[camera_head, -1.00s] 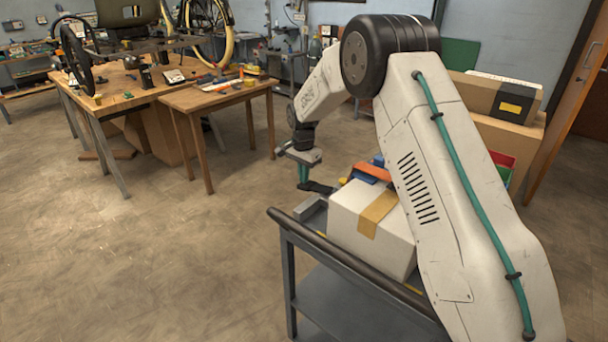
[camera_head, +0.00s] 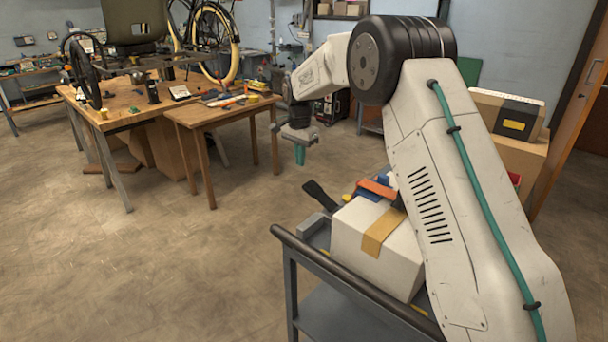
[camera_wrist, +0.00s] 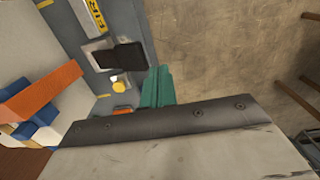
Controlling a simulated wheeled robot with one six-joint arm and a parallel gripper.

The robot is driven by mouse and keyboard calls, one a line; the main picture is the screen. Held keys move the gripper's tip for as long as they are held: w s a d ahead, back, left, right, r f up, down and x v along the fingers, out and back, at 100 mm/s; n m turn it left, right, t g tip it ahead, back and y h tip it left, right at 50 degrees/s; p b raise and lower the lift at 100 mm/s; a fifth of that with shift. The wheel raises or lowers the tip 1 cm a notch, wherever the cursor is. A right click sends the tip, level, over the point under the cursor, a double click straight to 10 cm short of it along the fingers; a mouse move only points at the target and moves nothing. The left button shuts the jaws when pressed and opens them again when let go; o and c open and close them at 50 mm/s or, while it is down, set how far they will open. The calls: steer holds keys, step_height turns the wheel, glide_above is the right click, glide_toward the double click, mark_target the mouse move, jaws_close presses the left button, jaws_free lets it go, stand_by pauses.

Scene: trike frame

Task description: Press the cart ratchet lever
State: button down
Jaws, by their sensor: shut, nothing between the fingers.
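In the wrist view the fingers (camera_wrist: 158,86) show just below and right of the lever.
A white box with tan tape (camera_head: 372,236) stands on the cart, with orange and blue items (camera_head: 378,187) behind it. A wooden table (camera_head: 220,110) with tools stands at the back left. Cardboard boxes (camera_head: 515,150) are at the right. Floor left of the cart is clear.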

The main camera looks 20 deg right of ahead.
steer(key=shift+w+a+r, duration=0.1)
steer(key=shift+w+r, duration=0.1)
steer(key=shift+r, duration=0.8)
stand_by(0.8)
steer(key=s+d+r+t+y, duration=0.2)
steer(key=s+d+r, duration=0.3)
steer(key=s, duration=0.5)
steer(key=shift+d+r+t+y, duration=0.15)
steer(key=shift+d+t+y, duration=0.15)
steer(key=shift+d+t, duration=0.6)
